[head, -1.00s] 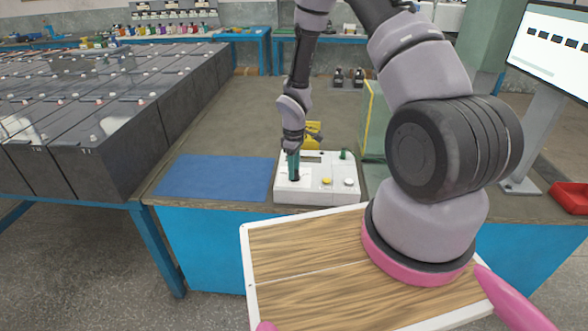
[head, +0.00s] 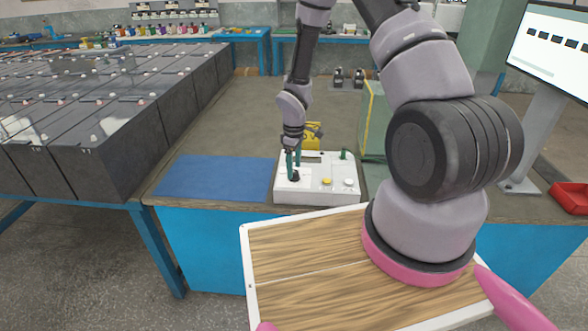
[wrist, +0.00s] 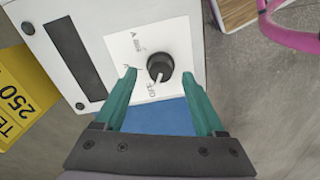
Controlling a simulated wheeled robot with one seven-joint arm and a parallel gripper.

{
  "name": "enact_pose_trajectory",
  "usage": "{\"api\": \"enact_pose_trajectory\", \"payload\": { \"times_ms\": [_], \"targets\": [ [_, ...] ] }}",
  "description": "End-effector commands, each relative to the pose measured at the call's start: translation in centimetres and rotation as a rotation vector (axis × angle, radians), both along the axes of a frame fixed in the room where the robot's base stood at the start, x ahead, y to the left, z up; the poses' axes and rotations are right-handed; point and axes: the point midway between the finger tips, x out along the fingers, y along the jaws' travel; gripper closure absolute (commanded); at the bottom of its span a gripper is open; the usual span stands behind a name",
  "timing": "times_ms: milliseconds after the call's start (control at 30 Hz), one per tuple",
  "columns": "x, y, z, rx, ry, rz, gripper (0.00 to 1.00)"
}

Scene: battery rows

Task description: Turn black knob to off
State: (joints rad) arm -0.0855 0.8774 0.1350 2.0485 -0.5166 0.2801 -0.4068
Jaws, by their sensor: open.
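The black knob (wrist: 160,67) is on the white face of a control box (wrist: 185,20) in the wrist view. Its pale pointer line is toward the printed "OFF" mark. In the head view the knob (head: 295,176) is on the left part of the box (head: 310,198), just under my gripper (head: 294,162). In the wrist view my gripper (wrist: 160,92) is open, with green fingers apart. The knob lies between and slightly beyond the fingertips, and neither finger clearly touches it.
A yellow tag (wrist: 15,100) lies beside the box. A blue mat (head: 215,177) is to its left. The box also carries a yellow button (head: 327,182), a white button (head: 349,183) and a green post (head: 343,154). Battery rows (head: 110,130) stand farther left.

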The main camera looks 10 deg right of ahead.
Motion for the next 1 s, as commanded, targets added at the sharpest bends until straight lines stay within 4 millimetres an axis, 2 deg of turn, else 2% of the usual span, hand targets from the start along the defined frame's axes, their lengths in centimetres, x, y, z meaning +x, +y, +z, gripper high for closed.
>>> {"api": "enact_pose_trajectory", "payload": {
  "times_ms": [200,433,600,933,1000],
  "targets": [
    [0.1,0.0,4.6,0.001,-0.004,0.000,0.28],
    [0.1,0.0,8.4,0.000,-0.003,0.000,0.28],
    [0.0,0.0,9.5,0.000,0.000,0.001,0.28],
    [0.0,0.0,9.7,-0.001,-0.002,-0.001,0.28],
    [0.1,-0.2,10.4,-0.003,-0.010,-0.016,0.28]
  ]
}}
